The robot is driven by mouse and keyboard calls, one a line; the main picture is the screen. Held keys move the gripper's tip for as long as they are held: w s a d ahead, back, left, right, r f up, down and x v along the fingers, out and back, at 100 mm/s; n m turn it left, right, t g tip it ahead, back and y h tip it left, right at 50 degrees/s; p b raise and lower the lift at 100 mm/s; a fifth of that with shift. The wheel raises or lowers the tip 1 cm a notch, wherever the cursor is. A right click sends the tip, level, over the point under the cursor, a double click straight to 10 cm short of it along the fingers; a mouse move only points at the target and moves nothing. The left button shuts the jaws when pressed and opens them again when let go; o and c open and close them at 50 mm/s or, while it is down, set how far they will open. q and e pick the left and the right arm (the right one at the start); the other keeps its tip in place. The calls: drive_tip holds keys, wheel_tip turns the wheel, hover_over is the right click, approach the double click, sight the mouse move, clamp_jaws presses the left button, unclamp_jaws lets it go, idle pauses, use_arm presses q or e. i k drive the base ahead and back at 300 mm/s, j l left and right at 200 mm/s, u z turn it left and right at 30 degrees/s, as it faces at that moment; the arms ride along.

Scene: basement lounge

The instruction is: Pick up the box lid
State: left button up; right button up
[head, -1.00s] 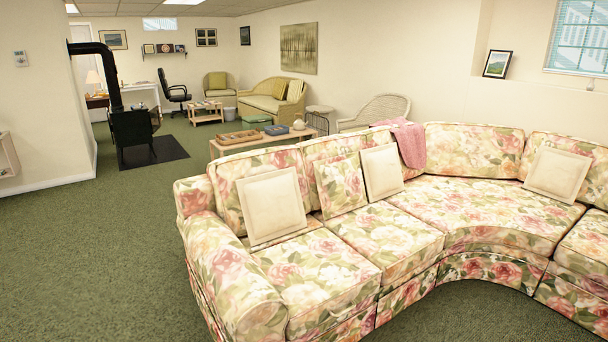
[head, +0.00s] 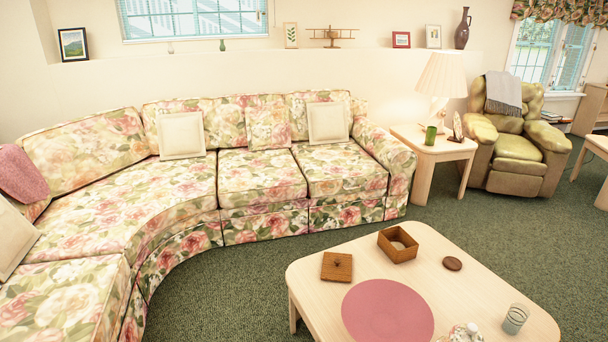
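A square wooden box lid (head: 337,267) with a small dark knob lies on the pale coffee table (head: 318,255), near its left end. The open square wooden box (head: 398,246) stands to the right of the lid and a little farther back, apart from it. Neither of my grippers shows in the head view.
A pink round mat (head: 387,311), a brown coaster-like disc (head: 452,264), a glass (head: 515,318) and a partly cut-off floral pot (head: 463,333) are also on the table. The floral sectional sofa (head: 258,168) curves behind and left. Green carpet (head: 228,285) is clear between them.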

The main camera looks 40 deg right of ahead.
sight(337, 267)
drive_tip(key=i+z, duration=0.2)
drive_tip(key=z, duration=0.25)
drive_tip(key=i+z, duration=0.15)
drive_tip(key=z, duration=0.35)
drive_tip(key=i+j+z, duration=0.15)
drive_tip(key=z, duration=0.3)
drive_tip(key=i+j+z, duration=0.15)
drive_tip(key=z, duration=0.35)
drive_tip(key=j, duration=0.1)
